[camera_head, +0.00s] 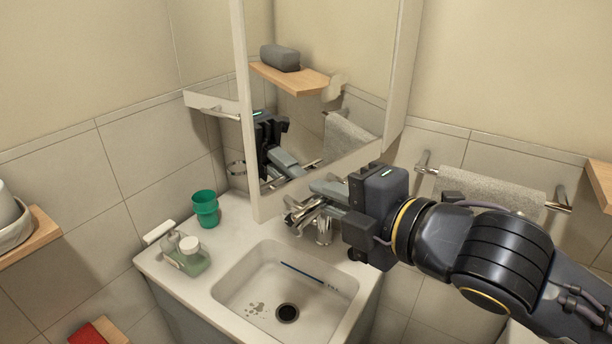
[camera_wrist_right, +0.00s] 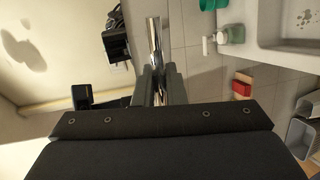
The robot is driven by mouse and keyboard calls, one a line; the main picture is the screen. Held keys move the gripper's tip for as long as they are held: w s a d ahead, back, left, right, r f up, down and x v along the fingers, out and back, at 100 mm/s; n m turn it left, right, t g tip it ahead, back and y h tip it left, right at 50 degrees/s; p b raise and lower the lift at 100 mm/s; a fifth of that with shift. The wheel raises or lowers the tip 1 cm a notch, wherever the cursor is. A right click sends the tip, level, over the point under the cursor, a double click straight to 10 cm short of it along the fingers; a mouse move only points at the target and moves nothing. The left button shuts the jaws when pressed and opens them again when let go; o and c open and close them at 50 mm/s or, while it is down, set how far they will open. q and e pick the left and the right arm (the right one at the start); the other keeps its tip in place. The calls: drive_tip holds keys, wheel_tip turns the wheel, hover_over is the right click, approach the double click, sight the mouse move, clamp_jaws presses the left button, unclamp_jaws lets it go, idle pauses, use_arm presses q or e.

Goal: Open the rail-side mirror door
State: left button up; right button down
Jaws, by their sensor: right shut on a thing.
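The mirror door (camera_head: 345,70) is a tall mirror panel with a white edge, above the sink. In the head view I cannot tell how far it stands open. It reflects a wooden shelf, a grey box and my gripper. My right gripper (camera_head: 322,192) is at the mirror's lower edge, coming in from the right. In the right wrist view the fingers (camera_wrist_right: 160,88) are shut on a chrome bar (camera_wrist_right: 154,45), which looks like the door's handle. The bar is mostly hidden in the head view. My left gripper is not in view.
The sink (camera_head: 225,290) with a chrome faucet (camera_head: 302,215) lies below the mirror. A green cup (camera_head: 205,208) and a soap bottle (camera_head: 188,256) stand on its left rim. A towel rail with a grey towel (camera_head: 490,190) is on the wall at right.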

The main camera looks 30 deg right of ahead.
drive_tip(key=shift+s+d+n+g+y+b, duration=0.15)
drive_tip(key=shift+s+d+n+g+y, duration=0.15)
drive_tip(key=shift+s+d+n+y, duration=0.45)
drive_tip(key=shift+s+d+n+g+y+b, duration=0.15)
drive_tip(key=shift+s+d+n+g+y, duration=0.3)
drive_tip(key=shift+s+y, duration=0.45)
drive_tip(key=shift+a, duration=0.1)
drive_tip(key=c, duration=1.6)
unclamp_jaws()
drive_tip(key=shift+c, duration=0.2)
drive_tip(key=b+v, duration=0.1)
drive_tip(key=v, duration=0.6)
drive_tip(key=shift+s, duration=0.35)
